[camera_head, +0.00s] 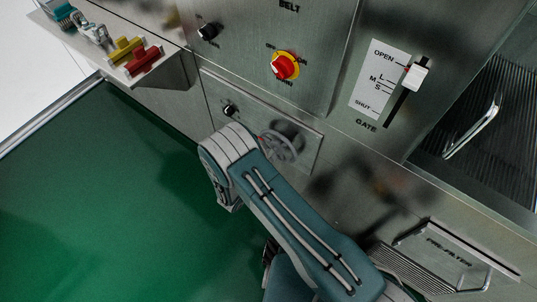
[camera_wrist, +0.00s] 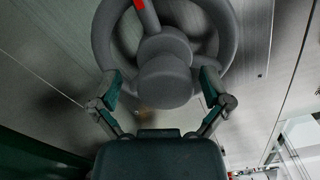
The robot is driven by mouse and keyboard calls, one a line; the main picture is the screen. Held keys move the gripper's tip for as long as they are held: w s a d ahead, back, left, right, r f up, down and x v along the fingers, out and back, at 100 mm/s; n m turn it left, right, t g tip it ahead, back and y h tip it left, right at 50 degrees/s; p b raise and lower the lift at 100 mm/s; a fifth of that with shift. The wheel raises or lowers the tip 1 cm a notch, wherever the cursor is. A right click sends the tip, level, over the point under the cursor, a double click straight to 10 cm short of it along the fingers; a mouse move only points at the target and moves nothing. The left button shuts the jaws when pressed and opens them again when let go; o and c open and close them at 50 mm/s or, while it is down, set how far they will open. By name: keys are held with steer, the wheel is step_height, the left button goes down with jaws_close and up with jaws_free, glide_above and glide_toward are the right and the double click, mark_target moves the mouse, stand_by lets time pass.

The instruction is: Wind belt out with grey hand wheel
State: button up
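The grey hand wheel (camera_head: 280,146) is on the steel front panel, partly behind my arm in the head view. In the wrist view the wheel (camera_wrist: 104,35) fills the upper middle, with a round rim, a thick central knob (camera_wrist: 165,80) and a red mark (camera_wrist: 140,4) on the spoke at the top. My gripper (camera_wrist: 161,80) is open, its two fingers on either side of the knob near the lower rim. Gaps show between the fingers and the knob; contact with the rim cannot be told. In the head view my arm hides the gripper.
Above the wheel are a red and yellow rotary switch (camera_head: 285,66) and a black knob (camera_head: 208,31). A gate slider (camera_head: 416,77) is at upper right, with a metal handle (camera_head: 474,127) beyond it. A shelf (camera_head: 167,75) with coloured items juts out at upper left.

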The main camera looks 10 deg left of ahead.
steer(key=shift+d, duration=0.15)
steer(key=shift+s, duration=0.2)
steer(key=v, duration=1.1)
steer(key=shift+s+a, duration=0.25)
steer(key=shift+s, duration=0.05)
steer(key=shift+f, duration=0.15)
steer(key=w+d+m, duration=0.1)
steer(key=w+m, duration=0.2)
steer(key=m, duration=0.2)
steer(key=w+d+m, duration=0.2)
steer(key=w+m, duration=0.2)
steer(key=w+d+m, duration=0.2)
steer(key=w+m, duration=0.2)
steer(key=m, duration=0.1)
steer(key=shift+m, duration=0.3)
